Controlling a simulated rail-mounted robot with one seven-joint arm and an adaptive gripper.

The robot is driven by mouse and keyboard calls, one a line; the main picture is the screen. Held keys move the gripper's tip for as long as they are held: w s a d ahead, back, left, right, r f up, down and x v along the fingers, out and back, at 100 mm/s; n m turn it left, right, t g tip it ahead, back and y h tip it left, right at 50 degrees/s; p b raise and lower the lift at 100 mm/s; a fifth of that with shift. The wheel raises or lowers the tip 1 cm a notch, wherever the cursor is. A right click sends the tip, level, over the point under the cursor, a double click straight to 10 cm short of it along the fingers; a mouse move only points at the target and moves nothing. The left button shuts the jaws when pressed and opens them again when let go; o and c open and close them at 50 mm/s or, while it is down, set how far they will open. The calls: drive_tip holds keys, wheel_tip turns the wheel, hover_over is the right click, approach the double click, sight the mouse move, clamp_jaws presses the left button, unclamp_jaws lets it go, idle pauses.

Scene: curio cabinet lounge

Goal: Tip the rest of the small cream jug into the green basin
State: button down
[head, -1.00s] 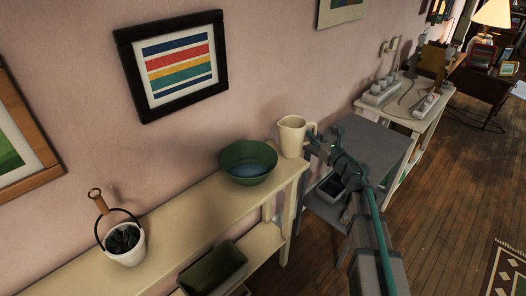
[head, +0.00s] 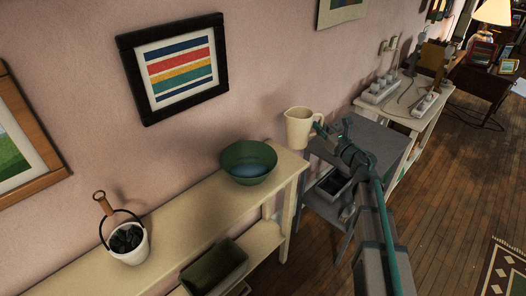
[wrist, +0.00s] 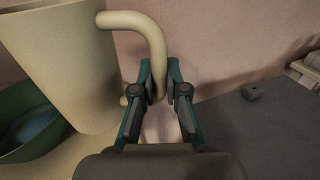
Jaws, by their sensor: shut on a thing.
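The small cream jug (head: 298,128) is upright, held above the right end of the cream shelf, to the right of the green basin. My gripper (head: 319,129) is shut on its handle from the right. In the wrist view the jug (wrist: 62,60) fills the upper left, and my gripper's fingers (wrist: 158,95) close around the handle's lower part. The green basin (head: 248,163) stands near the right end of the shelf, with bluish liquid or a blue inner surface showing in it. It also shows at the left of the wrist view (wrist: 22,125). The jug's inside is hidden.
A white bucket (head: 128,246) with dark contents stands on the shelf (head: 190,216) at left. A dark green bin (head: 213,270) sits on the lower shelf. A grey stand (head: 372,143) is right of the shelf. Framed pictures hang on the wall behind.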

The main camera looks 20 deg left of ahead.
drive_tip(key=shift+r, duration=0.35)
drive_tip(key=shift+s, duration=0.1)
drive_tip(key=s+d, duration=0.2)
drive_tip(key=s, duration=0.5)
drive_tip(key=s+d+p, duration=0.1)
drive_tip(key=s+d, duration=0.1)
drive_tip(key=s, duration=0.5)
drive_tip(key=shift+d+p, duration=0.25)
drive_tip(key=shift+p, duration=0.05)
idle(1.9)
drive_tip(key=shift+f, duration=0.15)
idle(0.6)
